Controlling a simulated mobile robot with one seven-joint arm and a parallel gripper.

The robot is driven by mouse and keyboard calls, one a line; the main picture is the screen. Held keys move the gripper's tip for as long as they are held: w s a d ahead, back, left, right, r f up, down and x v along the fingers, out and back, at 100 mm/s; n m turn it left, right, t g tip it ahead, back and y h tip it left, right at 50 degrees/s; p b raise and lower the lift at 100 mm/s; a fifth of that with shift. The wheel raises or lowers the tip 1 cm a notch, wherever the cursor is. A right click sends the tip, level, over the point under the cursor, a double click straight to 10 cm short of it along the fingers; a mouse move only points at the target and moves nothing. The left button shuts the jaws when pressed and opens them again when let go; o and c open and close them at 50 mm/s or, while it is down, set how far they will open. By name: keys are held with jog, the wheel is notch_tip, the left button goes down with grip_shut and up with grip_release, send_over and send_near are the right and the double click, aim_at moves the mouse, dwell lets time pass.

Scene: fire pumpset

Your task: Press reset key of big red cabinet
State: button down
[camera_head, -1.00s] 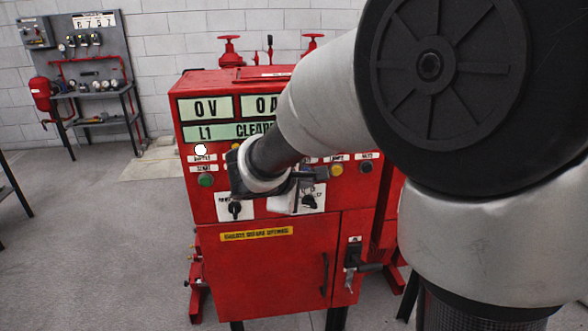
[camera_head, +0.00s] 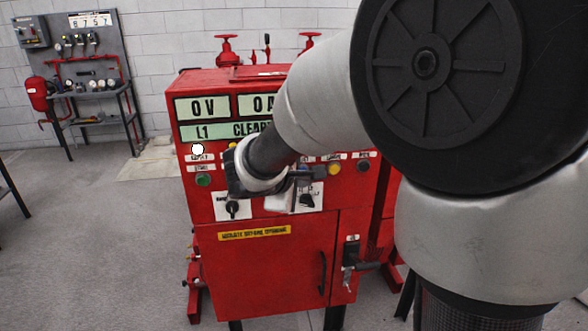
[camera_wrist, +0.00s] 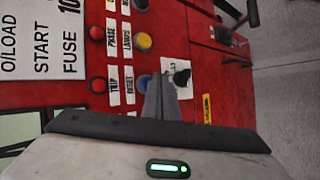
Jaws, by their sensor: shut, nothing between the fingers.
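The big red cabinet (camera_head: 270,265) stands upright ahead, with a panel of buttons and dark knobs. In the wrist view its panel (camera_wrist: 75,75) appears turned sideways. The label reading RESET (camera_wrist: 130,88) has a blue button (camera_wrist: 143,82) beside it, which is the reset key, partly covered by my fingers. My gripper (camera_wrist: 160,84) is shut and empty, its fingertips right by the blue button. I cannot tell whether they touch it. In the head view my gripper (camera_head: 300,176) is in front of the panel and my arm hides the middle buttons.
A yellow button (camera_wrist: 144,42) and a red button (camera_wrist: 97,33) lie close by. A black knob (camera_wrist: 182,77) sits on a white plate just beyond my fingers. Floor is open at left.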

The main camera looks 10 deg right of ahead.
jog(key=shift+w, duration=0.15)
dwell(0.7)
jog(key=shift+w+b, duration=0.3)
jog(key=shift+w, duration=0.4)
dwell(0.6)
jog(key=shift+s+b, duration=0.1)
jog(key=shift+b, duration=0.2)
jog(key=shift+s+b, duration=0.3)
jog(key=shift+s, duration=0.4)
jog(key=s+b, duration=0.1)
jog(key=s, duration=0.4)
dwell(0.7)
